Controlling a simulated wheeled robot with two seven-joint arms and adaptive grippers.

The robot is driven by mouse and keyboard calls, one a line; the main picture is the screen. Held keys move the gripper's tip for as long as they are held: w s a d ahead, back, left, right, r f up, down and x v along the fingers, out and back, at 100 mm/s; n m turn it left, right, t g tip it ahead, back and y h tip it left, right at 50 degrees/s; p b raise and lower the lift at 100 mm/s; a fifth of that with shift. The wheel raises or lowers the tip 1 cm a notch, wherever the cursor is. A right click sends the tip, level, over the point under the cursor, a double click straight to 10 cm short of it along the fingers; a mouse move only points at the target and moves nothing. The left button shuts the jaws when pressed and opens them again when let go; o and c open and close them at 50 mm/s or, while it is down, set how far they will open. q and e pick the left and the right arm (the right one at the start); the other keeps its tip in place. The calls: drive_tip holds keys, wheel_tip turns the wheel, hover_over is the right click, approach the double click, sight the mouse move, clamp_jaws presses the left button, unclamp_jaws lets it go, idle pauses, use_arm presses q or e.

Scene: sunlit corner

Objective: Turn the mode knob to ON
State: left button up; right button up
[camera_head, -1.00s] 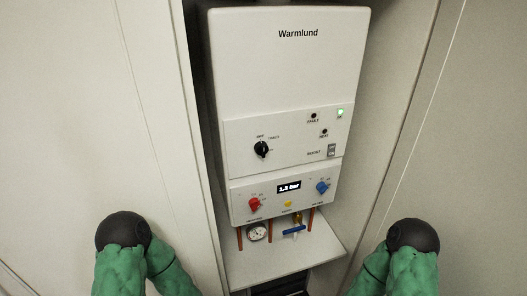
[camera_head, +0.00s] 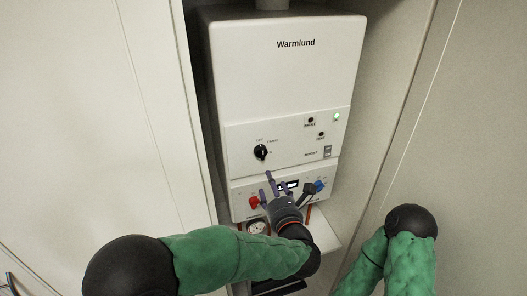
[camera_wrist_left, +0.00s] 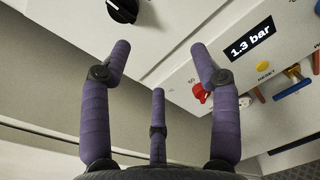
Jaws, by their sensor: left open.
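The black mode knob (camera_head: 261,152) sits on the upper control panel of the white Warmlund boiler, with small labels around it. It also shows, partly cut off, at the top of the left wrist view (camera_wrist_left: 122,9). I cannot tell for certain which label it points to. My left gripper (camera_head: 275,186) is open and empty, in front of the lower panel, below and slightly right of the knob. Its three purple fingers are spread apart in the left wrist view (camera_wrist_left: 158,62), clear of the knob. Only part of my right arm shows; its gripper is out of view.
The lower panel carries a red knob (camera_head: 254,202), a blue knob (camera_head: 319,186) and a 1.3 bar display (camera_wrist_left: 249,38). A rocker switch (camera_head: 327,152) is right of the mode knob. A gauge (camera_head: 258,227) and pipes hang below. Cabinet walls flank the boiler closely.

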sight(263, 156)
use_arm(q)
wheel_tip(263, 156, up, 5)
drive_tip(key=s+n+y, duration=0.1)
drive_tip(key=s+n, duration=0.2)
drive_tip(key=n, duration=0.1)
drive_tip(key=x, duration=0.3)
drive_tip(key=p+x, duration=0.1)
drive_tip(key=x, duration=0.7)
drive_tip(key=shift+w+d+r, duration=0.15)
drive_tip(key=shift+d+r, duration=0.05)
drive_tip(key=shift+d, duration=0.15)
drive_tip(key=c, duration=1.2)
